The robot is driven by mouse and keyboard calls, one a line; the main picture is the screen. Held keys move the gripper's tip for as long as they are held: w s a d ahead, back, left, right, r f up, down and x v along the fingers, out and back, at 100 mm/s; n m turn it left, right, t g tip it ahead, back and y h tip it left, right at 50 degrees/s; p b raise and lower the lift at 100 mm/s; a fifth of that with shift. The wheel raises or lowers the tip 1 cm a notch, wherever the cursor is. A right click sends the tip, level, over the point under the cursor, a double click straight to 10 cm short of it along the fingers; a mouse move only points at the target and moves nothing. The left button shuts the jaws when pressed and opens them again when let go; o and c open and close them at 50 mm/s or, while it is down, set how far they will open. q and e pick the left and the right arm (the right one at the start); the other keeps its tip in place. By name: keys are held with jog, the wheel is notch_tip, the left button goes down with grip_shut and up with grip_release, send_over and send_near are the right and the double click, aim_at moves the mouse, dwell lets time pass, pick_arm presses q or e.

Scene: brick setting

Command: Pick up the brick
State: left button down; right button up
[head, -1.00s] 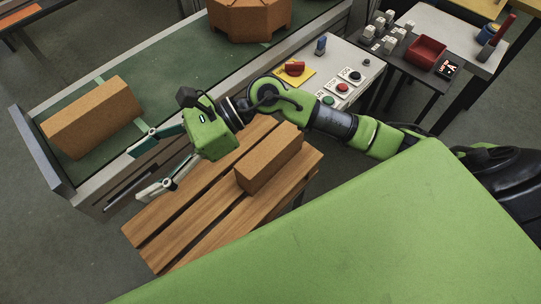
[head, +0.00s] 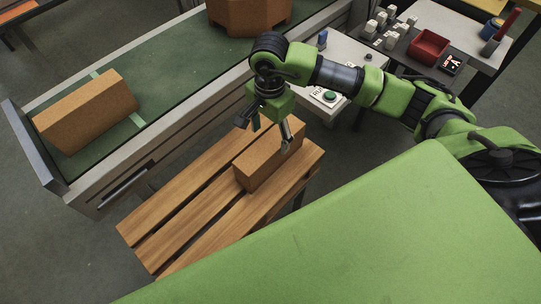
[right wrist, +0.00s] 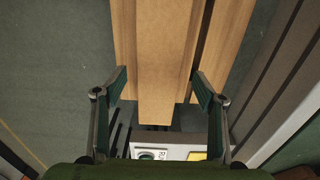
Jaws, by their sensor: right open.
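An orange-brown brick (head: 268,165) lies on a slatted wooden pallet (head: 185,215) in the head view. My right gripper (head: 270,132) points down over this brick, with one finger in front of the brick's right end in that view. In the right wrist view the two fingers are spread wide and empty, and the brick (right wrist: 165,65) shows between them. I cannot tell whether a finger touches it. A second brick (head: 86,110) lies on the green conveyor at the left. My left gripper is not in view.
The conveyor's rail (head: 190,135) runs behind the pallet. A control panel with buttons (head: 330,96) stands close behind my right arm. A red bin (head: 429,46) sits on a table at the back right. An octagonal brown block (head: 248,14) is on the conveyor.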

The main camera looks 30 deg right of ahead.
notch_tip(320, 180, down, 9)
jog(key=b, duration=0.3)
jog(key=shift+s+r, duration=0.1)
jog(key=shift+r, duration=0.2)
grip_shut()
jog(key=shift+r, duration=0.15)
